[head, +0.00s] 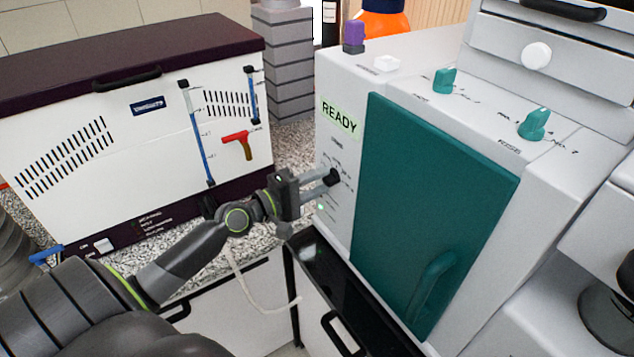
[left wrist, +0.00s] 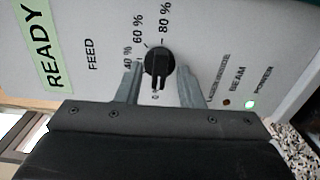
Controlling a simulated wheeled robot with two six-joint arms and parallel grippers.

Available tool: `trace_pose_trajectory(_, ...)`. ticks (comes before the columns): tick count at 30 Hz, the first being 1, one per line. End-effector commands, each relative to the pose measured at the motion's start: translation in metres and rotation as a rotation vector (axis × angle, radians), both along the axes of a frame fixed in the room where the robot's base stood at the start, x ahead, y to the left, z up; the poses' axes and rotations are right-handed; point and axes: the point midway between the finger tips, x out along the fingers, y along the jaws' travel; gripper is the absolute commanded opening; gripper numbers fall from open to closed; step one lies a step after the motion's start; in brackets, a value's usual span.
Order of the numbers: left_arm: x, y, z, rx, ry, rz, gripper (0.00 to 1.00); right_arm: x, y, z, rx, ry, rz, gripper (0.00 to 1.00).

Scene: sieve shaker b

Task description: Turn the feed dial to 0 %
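The black feed dial (left wrist: 158,60) is on the pale front panel, beside the word FEED, in the left wrist view. Its raised bar lies along the picture's vertical, its lower end near a small mark that looks like 0. The 40 %, 60 % and 80 % marks run around its upper left side; I cannot tell which end of the bar is the pointer. My left gripper (left wrist: 160,84) is open, one finger on each side of the bar, with gaps visible. In the head view my left gripper (head: 318,180) is at the dial (head: 332,177). My right gripper is not in view.
The READY display (head: 339,115) is above the dial and a lit green POWER lamp (left wrist: 249,104) is beside it. A teal door (head: 432,200) with a handle is to the right. A white cabinet (head: 130,140) with a dark lid stands left.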

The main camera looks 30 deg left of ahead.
Motion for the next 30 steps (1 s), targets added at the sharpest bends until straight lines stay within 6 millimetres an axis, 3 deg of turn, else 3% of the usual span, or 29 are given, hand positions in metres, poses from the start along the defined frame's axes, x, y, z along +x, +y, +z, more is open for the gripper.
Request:
trace_pose_trajectory(11, -0.003, 0.002, -0.001, 0.004, -0.002, 0.001, 0.35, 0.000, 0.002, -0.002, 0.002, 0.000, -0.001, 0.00)
trace_pose_trajectory(30, -0.071, 0.030, -0.004, 0.008, -0.001, 0.000, 0.35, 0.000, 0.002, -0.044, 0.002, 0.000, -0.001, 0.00)
